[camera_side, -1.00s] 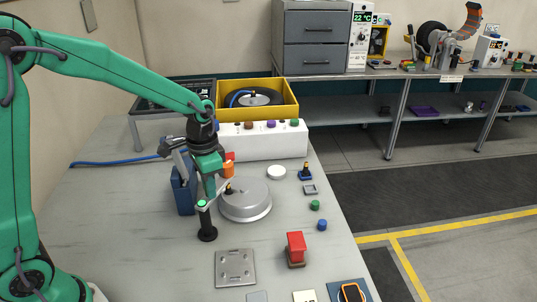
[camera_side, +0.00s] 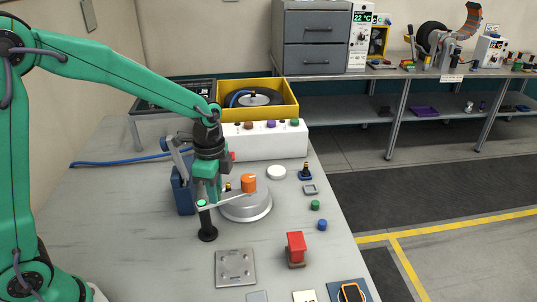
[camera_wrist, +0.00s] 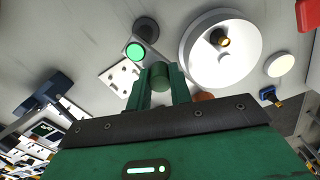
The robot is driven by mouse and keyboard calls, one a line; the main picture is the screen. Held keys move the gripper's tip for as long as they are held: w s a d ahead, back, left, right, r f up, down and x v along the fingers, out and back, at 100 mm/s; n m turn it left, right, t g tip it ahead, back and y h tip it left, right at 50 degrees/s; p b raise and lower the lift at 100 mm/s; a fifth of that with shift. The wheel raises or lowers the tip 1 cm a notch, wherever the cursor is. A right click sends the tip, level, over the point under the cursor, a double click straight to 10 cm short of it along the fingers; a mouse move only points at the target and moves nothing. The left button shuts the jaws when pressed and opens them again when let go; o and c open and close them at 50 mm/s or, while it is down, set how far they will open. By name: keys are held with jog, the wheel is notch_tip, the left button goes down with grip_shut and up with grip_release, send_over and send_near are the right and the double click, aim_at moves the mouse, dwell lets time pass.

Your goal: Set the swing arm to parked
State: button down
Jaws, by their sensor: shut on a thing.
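The swing arm is a thin grey bar (camera_side: 230,200) on a black post (camera_side: 207,232) with a lit green cap (camera_side: 202,204); the cap also shows in the wrist view (camera_wrist: 135,50). Its orange end piece (camera_side: 249,183) is over the round silver housing (camera_side: 246,208), and is partly hidden behind my gripper in the wrist view (camera_wrist: 203,97). My gripper (camera_side: 214,194) is beside the post, with a green cylindrical piece (camera_wrist: 160,76) between its fingers in the wrist view. I take this piece as the swing arm's handle; its join to the bar is hidden.
A dark blue block (camera_side: 183,194) stands close left of my gripper. A white box with coloured knobs (camera_side: 264,139) and a yellow bin (camera_side: 287,109) are behind. A metal plate (camera_side: 235,267) and a red block (camera_side: 296,246) are in front. Bare table lies left.

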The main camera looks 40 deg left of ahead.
jog(key=m, duration=0.2)
jog(key=d+m, duration=0.1)
jog(key=m, duration=0.1)
jog(key=s+m, duration=0.1)
jog(key=shift+d+m, duration=0.2)
jog(key=shift+m, duration=0.2)
jog(key=c, duration=1.3)
grip_release()
jog(key=shift+s, duration=0.1)
jog(key=shift+o, duration=0.2)
notch_tip(320, 180, up, 8)
jog(key=s+a+r+n+t, duration=0.2)
jog(key=s+n, duration=0.5)
jog(key=n, duration=0.2)
jog(key=s+a+r+n+t, duration=0.3)
jog(key=s+n, duration=0.5)
jog(key=n, duration=0.1)
jog(key=shift+s+a+r+t, duration=0.15)
jog(key=shift+s+a+t, duration=0.15)
jog(key=shift+a, duration=0.05)
